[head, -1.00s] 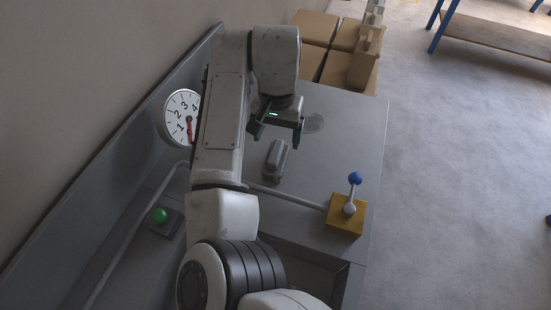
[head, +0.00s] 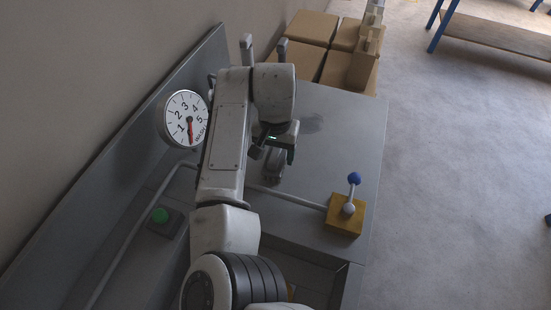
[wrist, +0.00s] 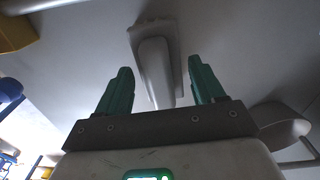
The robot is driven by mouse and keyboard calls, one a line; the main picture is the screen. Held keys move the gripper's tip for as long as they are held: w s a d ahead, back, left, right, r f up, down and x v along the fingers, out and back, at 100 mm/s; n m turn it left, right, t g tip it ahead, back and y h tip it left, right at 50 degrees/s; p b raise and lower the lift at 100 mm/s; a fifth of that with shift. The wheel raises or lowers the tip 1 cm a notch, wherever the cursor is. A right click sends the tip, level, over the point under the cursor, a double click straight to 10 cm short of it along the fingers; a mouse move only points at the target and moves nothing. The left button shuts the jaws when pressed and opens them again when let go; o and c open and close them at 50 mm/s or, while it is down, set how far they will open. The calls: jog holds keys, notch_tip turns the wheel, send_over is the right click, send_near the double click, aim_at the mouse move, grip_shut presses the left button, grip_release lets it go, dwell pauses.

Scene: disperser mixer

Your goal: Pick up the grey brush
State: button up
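The grey brush (head: 274,168) lies on the grey machine top, partly hidden by my gripper (head: 275,152) in the head view. In the wrist view the brush (wrist: 154,66) is a long grey body with a wider, ragged far end. My gripper (wrist: 160,85) is open there, with one green finger on each side of the brush's near part. I see a gap on both sides. How far the fingertips are above the surface is not clear.
A yellow block (head: 345,215) with a blue-knobbed lever (head: 354,180) stands right of the brush. A round dial (head: 184,118) and a green button (head: 160,215) are at the left. Cardboard boxes (head: 309,29) stand at the back.

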aim_at(276, 151)
jog(key=c, duration=0.9)
jog(key=shift+o, duration=0.2)
jog(key=shift+r, duration=0.2)
jog(key=shift+r+p, duration=0.85)
jog(key=shift+p, duration=0.35)
jog(key=shift+r+p, duration=0.9)
jog(key=shift+p, duration=0.2)
jog(key=s+d+r+p, duration=0.1)
jog(key=s+r+p, duration=0.8)
jog(key=s, duration=0.5)
jog(key=p, duration=0.2)
jog(key=shift+d+p, duration=0.35)
jog(key=shift+r, duration=0.1)
